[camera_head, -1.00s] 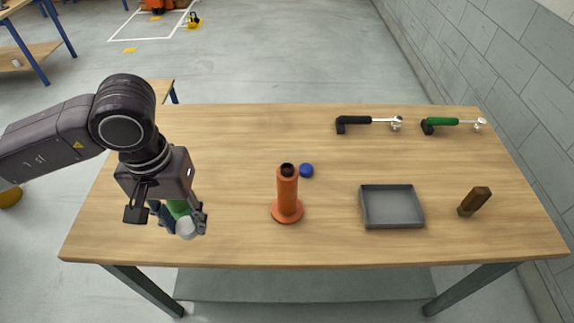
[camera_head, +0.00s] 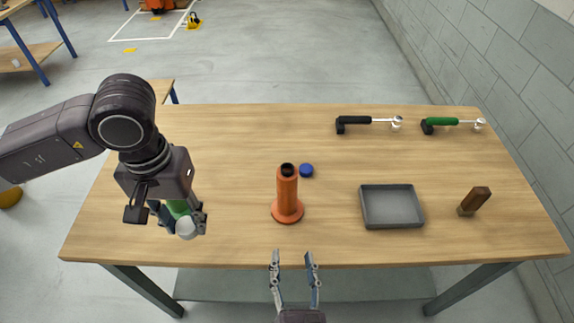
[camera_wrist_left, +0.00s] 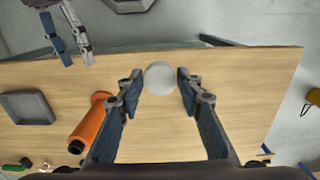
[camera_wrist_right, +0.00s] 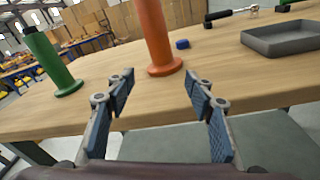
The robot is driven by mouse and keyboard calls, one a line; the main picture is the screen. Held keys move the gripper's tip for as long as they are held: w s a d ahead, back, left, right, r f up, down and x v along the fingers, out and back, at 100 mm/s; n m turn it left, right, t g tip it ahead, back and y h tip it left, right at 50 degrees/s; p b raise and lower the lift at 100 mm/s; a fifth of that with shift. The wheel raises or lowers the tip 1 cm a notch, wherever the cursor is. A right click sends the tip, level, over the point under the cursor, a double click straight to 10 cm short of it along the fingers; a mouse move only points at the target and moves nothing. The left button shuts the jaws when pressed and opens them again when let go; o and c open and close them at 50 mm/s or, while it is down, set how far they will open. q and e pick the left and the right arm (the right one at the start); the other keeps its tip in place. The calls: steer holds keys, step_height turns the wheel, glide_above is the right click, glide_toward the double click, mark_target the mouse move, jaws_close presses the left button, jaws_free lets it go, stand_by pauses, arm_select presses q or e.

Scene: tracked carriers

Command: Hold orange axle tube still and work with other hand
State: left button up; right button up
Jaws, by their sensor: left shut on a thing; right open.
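The orange axle tube (camera_head: 287,197) stands upright on its flange in the middle of the table, with a dark top end. It also shows in the left wrist view (camera_wrist_left: 90,124) and the right wrist view (camera_wrist_right: 155,35). My left gripper (camera_head: 184,221) is shut on a whitish round piece (camera_wrist_left: 160,77), left of the orange tube and apart from it. My right gripper (camera_head: 293,256) is open and empty at the table's front edge, in front of the orange tube. A small blue round piece (camera_head: 306,170) lies just behind the tube.
A green flanged tube (camera_wrist_right: 50,62) stands at the left, mostly hidden by my left gripper in the head view. A grey tray (camera_head: 391,225) and a brown block (camera_head: 475,202) are at the right. Black-handled (camera_head: 369,121) and green-handled (camera_head: 453,123) tools lie at the back.

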mark_target(289, 204)
steer(key=w, duration=0.1)
steer(key=w+d+r, duration=0.1)
steer(key=w+r+t, duration=0.1)
steer(key=shift+d+m, duration=0.3)
arm_select(q)
steer(key=shift+w, duration=0.1)
arm_select(e)
steer(key=w+n, duration=0.2)
steer(key=w, duration=0.1)
steer(key=w+a+n+y, duration=0.1)
steer(key=w, duration=0.3)
steer(key=w+a+n+y, duration=0.1)
steer(key=w+n, duration=0.1)
steer(key=w, duration=0.2)
steer(key=shift+a+f+n, duration=0.1)
steer(key=shift+n, duration=0.2)
steer(key=shift+w+a, duration=0.15)
steer(key=shift+w, duration=0.5)
steer(key=shift+w+a, duration=0.25)
steer(key=shift+w, duration=1)
steer(key=shift+w+a, duration=0.3)
steer(key=shift+w, duration=0.9)
steer(key=shift+w+a, duration=0.25)
steer(key=shift+w, duration=1)
steer(key=shift+c, duration=0.2)
jaws_close()
